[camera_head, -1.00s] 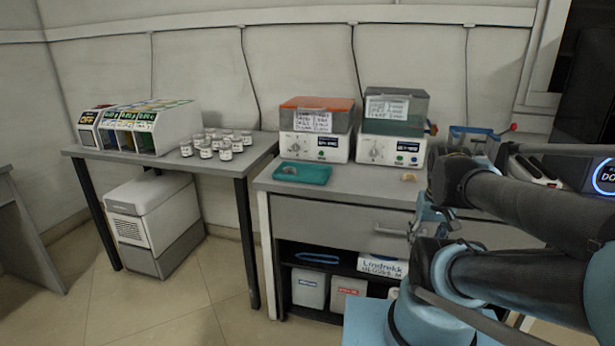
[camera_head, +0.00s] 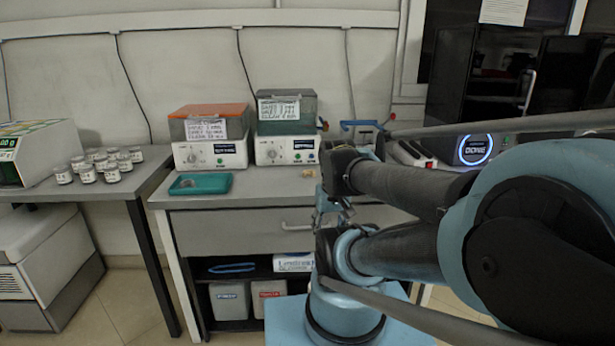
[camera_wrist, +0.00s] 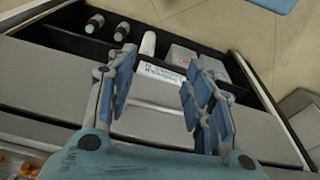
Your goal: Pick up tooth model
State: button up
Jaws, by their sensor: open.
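A small beige piece (camera_head: 308,173), probably the tooth model, lies on the grey bench top in front of the right-hand white device. It is too small to make out in detail. Another small pale item (camera_head: 187,183) lies in the teal tray (camera_head: 214,187) to its left. My gripper (camera_wrist: 160,78) is open and empty in the wrist view, pointing at the bench's drawer front and open shelf. In the head view my gripper (camera_head: 322,206) hangs in front of the drawer, below the beige piece and partly hidden by my arm. The wrist view shows no tooth model.
Two white devices with orange (camera_head: 209,122) and grey-green lids (camera_head: 287,111) stand at the bench's back. A blue-handled rack (camera_head: 360,131) is right of them. Several jars (camera_head: 104,164) stand on the left table. The shelf below holds boxes (camera_head: 229,299) and bottles (camera_wrist: 95,23).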

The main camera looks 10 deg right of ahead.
aim_at(310, 172)
jog(key=u, duration=1.85)
jog(key=k, duration=0.85)
jog(key=z, duration=1.4)
jog(key=i, duration=0.5)
